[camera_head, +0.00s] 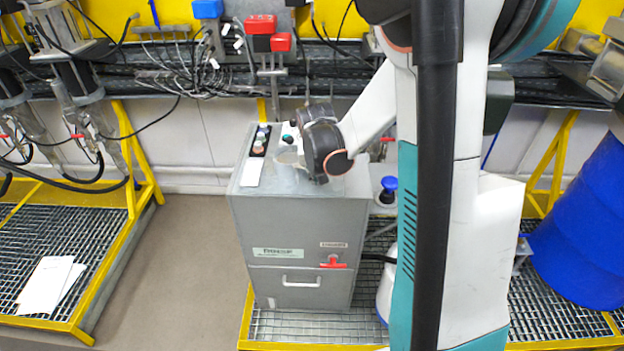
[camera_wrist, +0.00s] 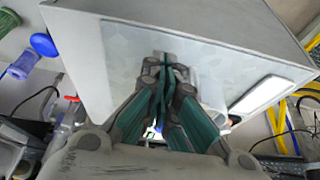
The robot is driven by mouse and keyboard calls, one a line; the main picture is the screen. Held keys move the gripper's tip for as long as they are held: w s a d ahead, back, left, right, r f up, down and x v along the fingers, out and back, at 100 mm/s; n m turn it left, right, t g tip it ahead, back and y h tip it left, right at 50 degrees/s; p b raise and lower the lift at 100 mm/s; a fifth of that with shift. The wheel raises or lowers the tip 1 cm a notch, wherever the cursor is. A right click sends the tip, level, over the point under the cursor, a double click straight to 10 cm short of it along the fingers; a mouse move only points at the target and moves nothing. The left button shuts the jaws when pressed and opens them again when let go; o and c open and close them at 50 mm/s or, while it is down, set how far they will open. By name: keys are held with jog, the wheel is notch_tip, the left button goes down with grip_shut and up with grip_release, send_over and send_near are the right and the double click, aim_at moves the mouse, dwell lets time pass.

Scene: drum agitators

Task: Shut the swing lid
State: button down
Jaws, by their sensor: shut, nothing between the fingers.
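A grey cabinet (camera_head: 296,225) stands in the middle of the head view, with a handle and a red latch (camera_head: 333,263) on its front. Its top also fills much of the wrist view (camera_wrist: 215,55), with a lighter inset panel. I cannot clearly tell which part is the swing lid or how far it stands open. My gripper (camera_wrist: 164,62) is shut and empty, pointing at the cabinet top in the wrist view. In the head view its dark wrist end is over the back right of the top. The fingertips are hidden there, and contact cannot be told.
Buttons (camera_head: 261,139) and a white card (camera_head: 252,173) are on the cabinet top. A blue-capped part (camera_head: 388,186) stands right of it. A blue drum (camera_head: 588,220) is at far right. Cables and pipes run along the back wall. The floor left of the cabinet is clear.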

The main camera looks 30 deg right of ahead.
jog(key=d+n, duration=0.1)
jog(key=n, duration=0.1)
jog(key=w+d+n+y+b, duration=0.1)
jog(key=d+n, duration=0.1)
jog(key=shift+w+f+n+t+y, duration=0.1)
jog(key=shift+w+n+t+y, duration=0.1)
jog(key=shift+n+t+y, duration=0.15)
jog(key=w+d+n+y+b, duration=0.1)
jog(key=n, duration=0.1)
jog(key=w+d+n, duration=0.1)
jog(key=n, duration=0.1)
jog(key=shift+w+n+y+b, duration=0.2)
jog(key=shift+n+y+b, duration=0.05)
jog(key=shift+y+b, duration=0.15)
jog(key=w+n, duration=0.1)
jog(key=n+y, duration=0.1)
jog(key=shift+w+d+n, duration=0.3)
jog(key=shift+w+d, duration=0.05)
jog(key=shift+w, duration=0.05)
jog(key=w+n+g+y+b, duration=0.1)
jog(key=w+n, duration=0.1)
jog(key=n, duration=0.1)
jog(key=shift+w+d+n, duration=0.1)
jog(key=shift+w+n, duration=0.1)
jog(key=shift+n, duration=0.2)
jog(key=shift+w, duration=0.5)
